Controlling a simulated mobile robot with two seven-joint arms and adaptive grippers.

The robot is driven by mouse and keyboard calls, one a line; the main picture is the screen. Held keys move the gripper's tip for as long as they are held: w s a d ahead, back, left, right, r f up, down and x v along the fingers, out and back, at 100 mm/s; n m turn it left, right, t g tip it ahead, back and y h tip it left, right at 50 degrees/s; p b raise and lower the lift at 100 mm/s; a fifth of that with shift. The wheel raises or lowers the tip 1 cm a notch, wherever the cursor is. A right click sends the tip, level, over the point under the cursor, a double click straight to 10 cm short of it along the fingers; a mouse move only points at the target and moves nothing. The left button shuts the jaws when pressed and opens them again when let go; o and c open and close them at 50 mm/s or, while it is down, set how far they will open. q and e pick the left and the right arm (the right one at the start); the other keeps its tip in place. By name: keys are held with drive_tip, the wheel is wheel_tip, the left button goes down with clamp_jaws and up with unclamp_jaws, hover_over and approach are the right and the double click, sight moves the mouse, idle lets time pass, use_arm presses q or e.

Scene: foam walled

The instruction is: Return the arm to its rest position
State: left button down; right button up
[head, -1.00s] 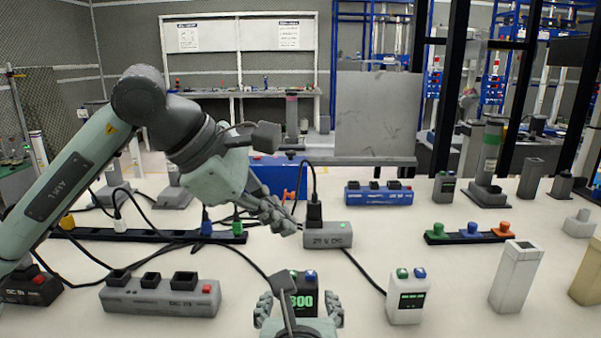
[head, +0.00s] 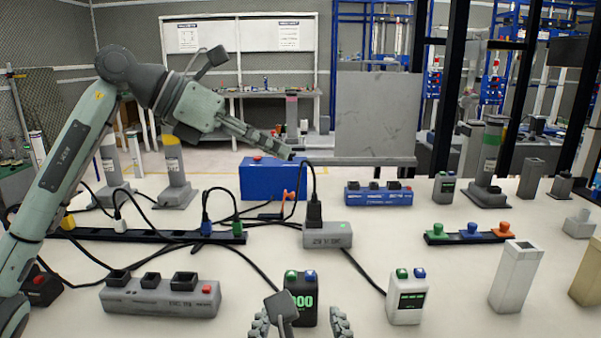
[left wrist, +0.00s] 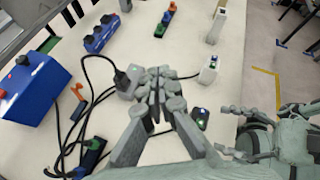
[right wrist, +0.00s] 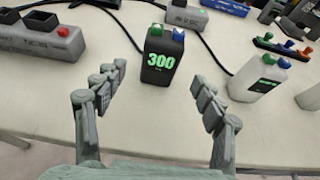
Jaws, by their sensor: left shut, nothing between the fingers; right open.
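My left arm reaches in from the left in the head view. Its gripper (head: 283,150) is raised above the table, near the blue box. The left gripper is shut and empty, and its closed fingers show in the left wrist view (left wrist: 158,88). My right gripper (head: 301,326) is low at the front edge of the table in the head view. It is open and empty, and in the right wrist view (right wrist: 160,95) its fingers stand apart. A black block with a green "300" display (right wrist: 162,55) stands just beyond and between those fingers, with no contact visible.
The white table (head: 250,262) holds a grey power strip (head: 160,297), a socket block with a black plug (head: 327,236), a white display block (head: 407,300), a blue box (head: 272,180) and several cables. An upright grey panel (head: 375,115) stands behind.

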use_arm(q)
drive_tip(key=w+a+r+n+t, duration=0.4)
drive_tip(key=w+a+n+t, duration=0.25)
drive_tip(key=a, duration=0.45)
drive_tip(key=w+a+r+n+t, duration=0.45)
drive_tip(key=w+a+t, duration=0.2)
drive_tip(key=a, duration=0.45)
drive_tip(key=a+n+t+y, duration=0.4)
drive_tip(key=a+n, duration=0.2)
drive_tip(key=a, duration=0.5)
drive_tip(key=s+a+f+n+t+y, duration=0.1)
drive_tip(key=s+a+n+y, duration=0.3)
drive_tip(key=a, duration=0.3)
drive_tip(key=s+a+f+n+t+y, duration=0.1)
drive_tip(key=a+n+y, duration=0.2)
drive_tip(key=a+y, duration=0.3)
drive_tip(key=s+a+f+n+t+y, duration=0.1)
drive_tip(key=s+a+n+y, duration=0.25)
drive_tip(key=a, duration=0.45)
drive_tip(key=s+a+f+n+g+y, duration=0.1)
drive_tip(key=s+a+n+g+y, duration=0.6)
drive_tip(key=s+a+n+y, duration=0.3)
drive_tip(key=shift+s+a+f+y, duration=0.35)
drive_tip(key=shift+s+a+y, duration=1.35)
drive_tip(key=shift+a, duration=0.9)
drive_tip(key=shift+f, duration=0.1)
